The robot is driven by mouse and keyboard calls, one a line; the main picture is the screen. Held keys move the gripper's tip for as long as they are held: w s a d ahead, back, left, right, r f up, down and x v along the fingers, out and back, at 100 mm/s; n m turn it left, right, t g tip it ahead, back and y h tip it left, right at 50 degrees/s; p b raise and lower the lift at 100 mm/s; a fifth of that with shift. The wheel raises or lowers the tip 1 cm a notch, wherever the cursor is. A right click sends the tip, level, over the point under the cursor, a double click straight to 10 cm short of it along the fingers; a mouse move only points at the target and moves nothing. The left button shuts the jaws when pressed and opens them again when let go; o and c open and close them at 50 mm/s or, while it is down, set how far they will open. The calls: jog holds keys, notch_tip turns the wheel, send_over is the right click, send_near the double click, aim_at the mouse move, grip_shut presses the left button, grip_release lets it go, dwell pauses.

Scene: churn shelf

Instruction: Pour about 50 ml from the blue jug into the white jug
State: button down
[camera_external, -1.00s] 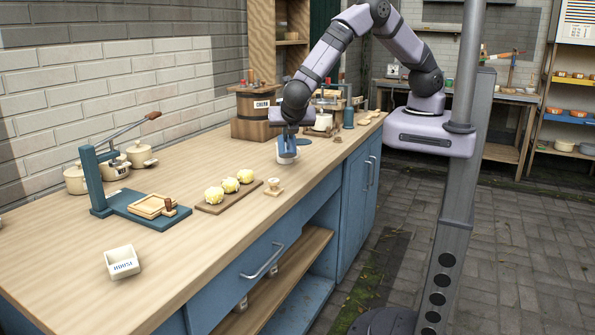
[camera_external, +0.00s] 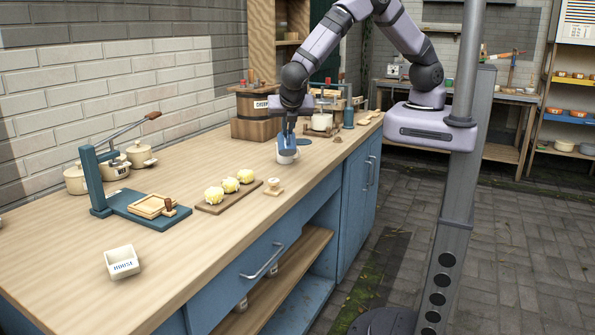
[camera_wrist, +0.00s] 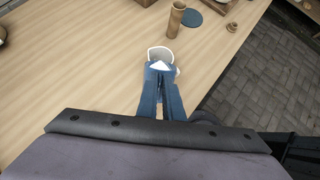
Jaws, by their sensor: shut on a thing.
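The white jug (camera_external: 287,158) stands on the worktop near its right-hand edge. In the wrist view its pale rim (camera_wrist: 160,49) shows just beyond my fingertips. My gripper (camera_external: 290,130) points down above it, shut on what looks like the blue jug (camera_external: 287,145). The blue jug is hard to tell apart from the blue fingers and hides part of the white jug. In the wrist view, the gripper (camera_wrist: 161,90) reaches to the white jug's near side, and a small white triangle shows between the blue parts. I cannot tell whether liquid is flowing.
A blue disc (camera_external: 303,142) lies behind the jugs. A brown cylinder (camera_wrist: 175,20) stands beyond the white jug in the wrist view. A board (camera_external: 208,208) with yellow lumps, a small wooden piece (camera_external: 273,187) and a blue press (camera_external: 145,207) are nearer. A wooden churn (camera_external: 255,128) stands behind.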

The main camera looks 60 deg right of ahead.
jog(key=shift+w+d+r, duration=0.2)
jog(key=shift+d+r, duration=0.05)
jog(key=shift+d, duration=0.15)
dwell(0.3)
jog(key=shift+w+d+r+g+y+p, duration=0.2)
jog(key=shift+d+r+g+y+p, duration=0.25)
jog(key=shift+y+p, duration=0.4)
jog(key=shift+w+d+r+g+y+p, duration=0.5)
jog(key=shift+d+r+g+y+p, duration=0.2)
jog(key=shift+p, duration=2.25)
